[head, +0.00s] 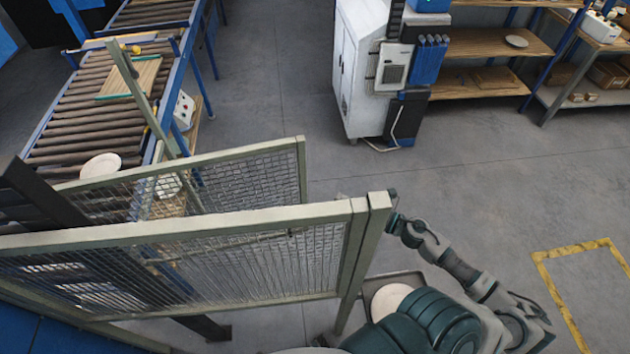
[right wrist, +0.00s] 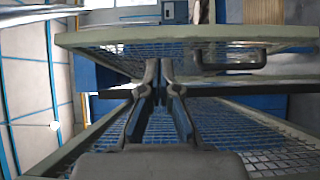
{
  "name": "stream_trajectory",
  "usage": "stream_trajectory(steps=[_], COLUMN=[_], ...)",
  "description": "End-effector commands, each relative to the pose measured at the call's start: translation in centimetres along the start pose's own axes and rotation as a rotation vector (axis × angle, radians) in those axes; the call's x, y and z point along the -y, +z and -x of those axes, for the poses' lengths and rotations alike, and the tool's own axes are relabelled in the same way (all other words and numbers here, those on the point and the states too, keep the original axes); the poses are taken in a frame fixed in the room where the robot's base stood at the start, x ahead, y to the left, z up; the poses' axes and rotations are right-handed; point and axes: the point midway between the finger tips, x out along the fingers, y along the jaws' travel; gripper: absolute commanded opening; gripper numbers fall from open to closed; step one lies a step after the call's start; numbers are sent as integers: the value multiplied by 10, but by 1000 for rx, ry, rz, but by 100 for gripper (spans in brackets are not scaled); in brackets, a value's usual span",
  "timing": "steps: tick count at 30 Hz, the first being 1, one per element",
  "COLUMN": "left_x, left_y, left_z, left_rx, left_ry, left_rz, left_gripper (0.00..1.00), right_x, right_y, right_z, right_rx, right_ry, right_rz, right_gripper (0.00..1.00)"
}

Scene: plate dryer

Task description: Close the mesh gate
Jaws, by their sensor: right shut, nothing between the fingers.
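The mesh gate (head: 230,218) is a pale green framed wire panel that runs across the lower left of the head view. Its right end stands close beside an upright post (head: 376,215); any small gap is hard to judge. A second, similar mesh panel (head: 225,158) stands behind it. My right gripper (head: 393,198) is by the top of the post, on its right side. In the right wrist view its fingers (right wrist: 160,68) are shut and empty, in front of mesh panels, with a dark handle (right wrist: 232,62) to their right. Contact is unclear. My left gripper is out of view.
A roller conveyor (head: 85,125) with a pale plate (head: 101,165) stands at the left. A white cabinet (head: 360,70) and shelves (head: 490,42) stand at the back. A tray (head: 372,282) lies low beside the post. The floor (head: 500,165) to the right is clear.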

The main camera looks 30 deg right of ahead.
Motion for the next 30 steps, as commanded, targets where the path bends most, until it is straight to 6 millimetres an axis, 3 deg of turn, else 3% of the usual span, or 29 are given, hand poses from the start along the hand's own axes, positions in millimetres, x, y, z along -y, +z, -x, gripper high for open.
stream_trajectory(steps=[15,21,30], left_x=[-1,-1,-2], left_y=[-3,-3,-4], left_z=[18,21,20], left_rx=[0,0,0], left_ry=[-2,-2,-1], left_rz=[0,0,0], left_gripper=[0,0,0], right_x=[-1,0,1], right_y=[3,2,1], right_z=[-80,-92,-94], right_rx=[-2,-3,-3], right_ry=[4,2,1], right_rz=[-1,-1,-1], right_gripper=[0,0,0])
